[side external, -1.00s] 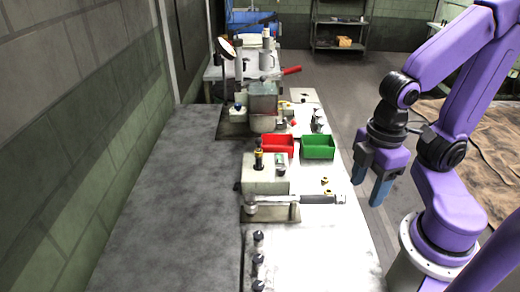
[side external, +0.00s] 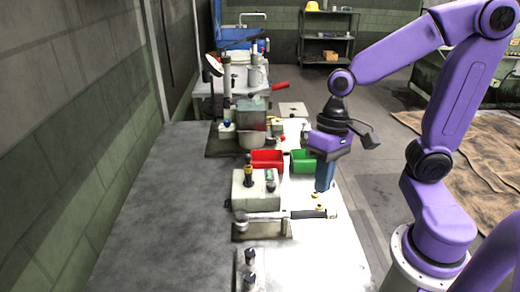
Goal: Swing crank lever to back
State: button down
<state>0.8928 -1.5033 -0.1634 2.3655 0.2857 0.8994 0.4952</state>
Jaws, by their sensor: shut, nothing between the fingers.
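The crank lever (side external: 284,216) is a metal bar with a dark grip. It lies roughly level across the front of a pale block fixture (side external: 245,190), pivot at left and grip end pointing right. My gripper (side external: 324,188) has blue fingers pointing down. It hangs above the right side of the bench, in front of the green bin and, in the picture, just above the lever's grip end. Its fingers look together and empty, apart from the lever. The fingertips' height over the bench is hard to judge.
A red bin (side external: 267,160) and a green bin (side external: 301,161) stand behind the fixture. A larger machine (side external: 252,125) is farther back, with a red-handled lever (side external: 272,88) beyond it. Dark-topped pegs (side external: 249,258) stand at the front. The bench's left side (side external: 165,200) is clear.

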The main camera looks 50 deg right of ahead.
jog(key=w+d+r+m+t+y, duration=0.1)
jog(key=w+d+m+t, duration=0.1)
jog(key=w+d+m, duration=0.5)
jog(key=w+d+r+m+t+y, duration=0.1)
jog(key=w+d+m, duration=0.7)
jog(key=m, duration=0.9)
jog(key=w+t+y, duration=0.1)
jog(key=w+t, duration=0.1)
jog(key=w, duration=0.1)
jog(key=shift+w+r+m, duration=0.25)
jog(key=shift+r+m, duration=0.05)
jog(key=shift+a+f, duration=0.1)
jog(key=shift+a, duration=0.05)
send_near(248, 162)
notch_tip(248, 162, down, 4)
jog(key=d, duration=0.2)
jog(key=shift+w+a+f, duration=0.2)
jog(key=shift+w+a, duration=0.3)
jog(key=shift+a, duration=0.25)
jog(key=shift+w+a+f, duration=0.25)
jog(key=shift+w+a, duration=0.3)
jog(key=shift+a, duration=0.15)
